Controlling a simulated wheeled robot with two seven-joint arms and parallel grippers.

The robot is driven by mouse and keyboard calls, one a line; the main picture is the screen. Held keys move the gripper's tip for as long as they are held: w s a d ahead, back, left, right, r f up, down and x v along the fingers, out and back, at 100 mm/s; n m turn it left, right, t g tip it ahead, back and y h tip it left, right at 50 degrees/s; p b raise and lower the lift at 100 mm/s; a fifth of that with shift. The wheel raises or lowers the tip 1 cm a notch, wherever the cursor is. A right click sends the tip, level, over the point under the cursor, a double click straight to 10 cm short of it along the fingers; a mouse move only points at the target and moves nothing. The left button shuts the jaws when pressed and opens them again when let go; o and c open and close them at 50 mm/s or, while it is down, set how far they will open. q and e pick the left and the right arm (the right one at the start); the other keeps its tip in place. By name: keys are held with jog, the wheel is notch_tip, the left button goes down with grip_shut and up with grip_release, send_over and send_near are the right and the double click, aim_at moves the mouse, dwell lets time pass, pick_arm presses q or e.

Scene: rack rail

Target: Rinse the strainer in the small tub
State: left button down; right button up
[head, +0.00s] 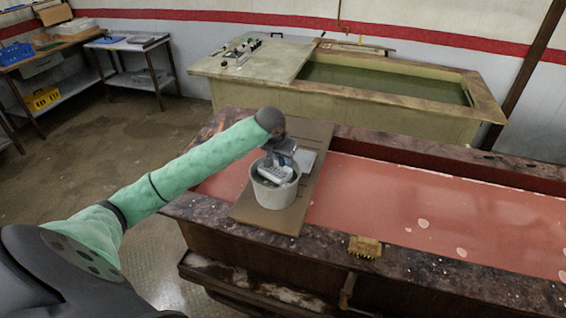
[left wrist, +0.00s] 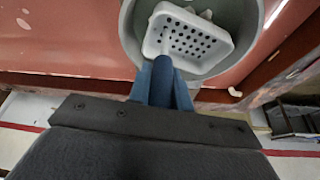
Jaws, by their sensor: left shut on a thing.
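The small tub (head: 275,201) is a round pale grey bucket standing on a brown board laid across the red-filled tank. The strainer (left wrist: 187,42) is a light grey tray with holes; in the left wrist view it lies within the tub's rim (left wrist: 127,38). In the head view part of the strainer (head: 276,172) shows at the tub's mouth. My left gripper (head: 281,156) reaches over the tub from above. Its blue fingers (left wrist: 163,75) are shut on the strainer's handle. How deep the strainer sits is unclear. My right gripper is not in view.
The brown board (head: 262,215) spans the near tank, whose surface is red (head: 400,205). A light flat piece (head: 306,160) lies on it behind the tub. A yellow brush-like block (head: 365,246) sits on the near rim. A greenish tank (head: 385,82) stands behind.

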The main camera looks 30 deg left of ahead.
pick_arm(q)
jog(key=shift+r, duration=1.8)
jog(key=shift+f, duration=0.1)
